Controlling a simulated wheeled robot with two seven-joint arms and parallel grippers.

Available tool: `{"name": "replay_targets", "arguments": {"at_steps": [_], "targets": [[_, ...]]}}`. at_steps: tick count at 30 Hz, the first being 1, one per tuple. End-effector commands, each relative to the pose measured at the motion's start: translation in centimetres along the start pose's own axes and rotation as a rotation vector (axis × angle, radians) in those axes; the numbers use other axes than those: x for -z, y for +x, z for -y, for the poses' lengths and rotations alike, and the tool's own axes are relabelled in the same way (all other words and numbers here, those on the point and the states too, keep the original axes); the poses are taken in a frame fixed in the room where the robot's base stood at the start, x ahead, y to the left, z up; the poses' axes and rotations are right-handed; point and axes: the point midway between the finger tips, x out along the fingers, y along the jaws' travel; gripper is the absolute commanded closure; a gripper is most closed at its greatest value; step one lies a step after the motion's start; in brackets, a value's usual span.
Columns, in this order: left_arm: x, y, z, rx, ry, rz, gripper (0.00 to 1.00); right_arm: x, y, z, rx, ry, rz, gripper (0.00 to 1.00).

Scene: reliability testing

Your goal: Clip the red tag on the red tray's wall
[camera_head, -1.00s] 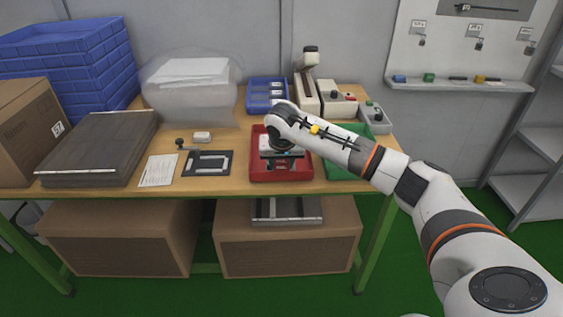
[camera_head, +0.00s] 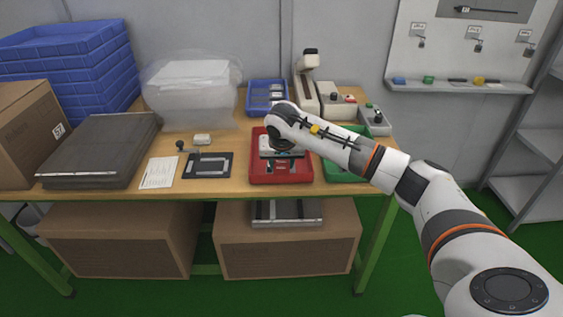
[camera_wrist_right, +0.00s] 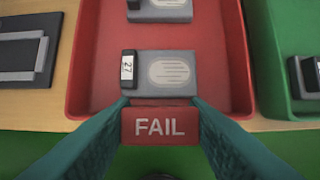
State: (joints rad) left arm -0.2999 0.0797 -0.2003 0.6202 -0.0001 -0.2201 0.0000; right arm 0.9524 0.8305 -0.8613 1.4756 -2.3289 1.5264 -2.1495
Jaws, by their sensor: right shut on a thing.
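The red tag (camera_wrist_right: 160,126), marked FAIL, is between the teal fingers of my right gripper (camera_wrist_right: 160,112) in the right wrist view. The gripper is shut on it. The tag is at the near wall of the red tray (camera_wrist_right: 84,60) and overlaps it in the picture; I cannot tell whether it is seated on the wall. In the head view the red tray (camera_head: 259,173) is on the table, with my right gripper (camera_head: 280,153) over it, and its fingertips are hard to make out. My left gripper is not in view.
Grey devices, one with a label reading 27 (camera_wrist_right: 128,68), lie in the red tray. A green tray (camera_head: 345,171) stands close on its right. A dark plate (camera_head: 208,166) and a paper sheet (camera_head: 159,172) lie to the left. A blue tray (camera_head: 267,92) is behind.

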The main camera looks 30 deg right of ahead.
Motion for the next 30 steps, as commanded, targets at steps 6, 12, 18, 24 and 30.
{"name": "replay_targets", "arguments": {"at_steps": [6, 12, 18, 24, 30], "targets": [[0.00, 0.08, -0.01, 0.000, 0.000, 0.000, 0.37, 0.04, 0.11, 0.01, 0.000, 0.000, 0.000, 0.81], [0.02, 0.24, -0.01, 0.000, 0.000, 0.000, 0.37, 0.13, 0.34, 0.01, 0.000, 0.000, 0.000, 0.81], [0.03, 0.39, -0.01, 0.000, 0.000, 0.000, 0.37, 0.22, 0.56, 0.02, 0.000, 0.000, 0.000, 0.81], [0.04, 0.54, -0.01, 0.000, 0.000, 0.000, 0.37, 0.31, 0.78, 0.02, 0.000, 0.000, 0.000, 0.81], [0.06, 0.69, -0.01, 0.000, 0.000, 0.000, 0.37, 0.39, 0.99, 0.01, 0.000, 0.001, 0.000, 0.81]]}}
